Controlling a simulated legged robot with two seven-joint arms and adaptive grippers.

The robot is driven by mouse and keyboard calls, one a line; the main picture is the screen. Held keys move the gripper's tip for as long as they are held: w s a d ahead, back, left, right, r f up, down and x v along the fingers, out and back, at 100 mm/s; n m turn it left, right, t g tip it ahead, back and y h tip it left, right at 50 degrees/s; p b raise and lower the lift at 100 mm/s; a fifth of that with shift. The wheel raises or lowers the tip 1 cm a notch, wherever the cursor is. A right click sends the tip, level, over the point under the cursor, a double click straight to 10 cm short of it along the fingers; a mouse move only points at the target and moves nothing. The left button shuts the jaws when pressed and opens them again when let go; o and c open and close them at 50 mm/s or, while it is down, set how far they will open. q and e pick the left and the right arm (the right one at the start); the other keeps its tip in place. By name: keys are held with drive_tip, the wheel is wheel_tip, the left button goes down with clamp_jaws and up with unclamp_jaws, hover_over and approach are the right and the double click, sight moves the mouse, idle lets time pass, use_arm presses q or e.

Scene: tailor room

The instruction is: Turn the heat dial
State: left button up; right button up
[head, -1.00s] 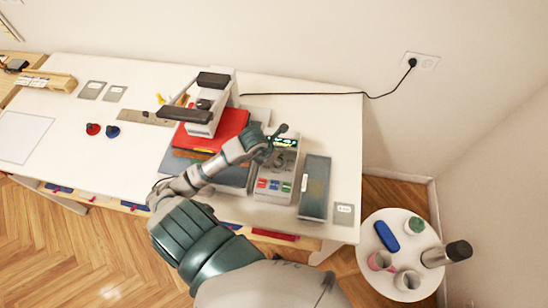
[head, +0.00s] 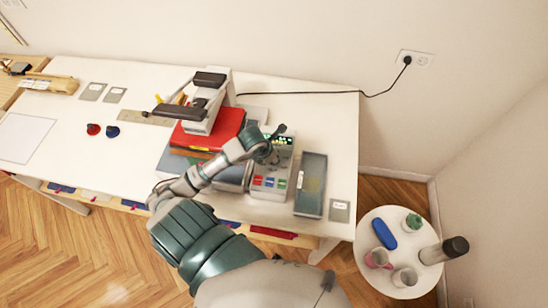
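A grey control box (head: 285,165) stands on the white table, with a green lit display (head: 283,139) at its top and red, blue and green buttons (head: 270,182) near its front. My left gripper (head: 272,145) is over the upper left of this box, by the display. A heat dial cannot be made out clearly; the gripper covers that part of the panel. The fingers are small and dark here, so I cannot tell whether they are open or shut, or touch a dial. My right gripper is not in view.
A press (head: 207,105) with dark handles stands left of the box, by a red block (head: 217,132). A grey tray (head: 311,185) stands close on the right. A round side table (head: 372,258) holds cups and a bottle.

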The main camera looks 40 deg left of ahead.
use_arm(q)
drive_tip(key=shift+a, duration=0.15)
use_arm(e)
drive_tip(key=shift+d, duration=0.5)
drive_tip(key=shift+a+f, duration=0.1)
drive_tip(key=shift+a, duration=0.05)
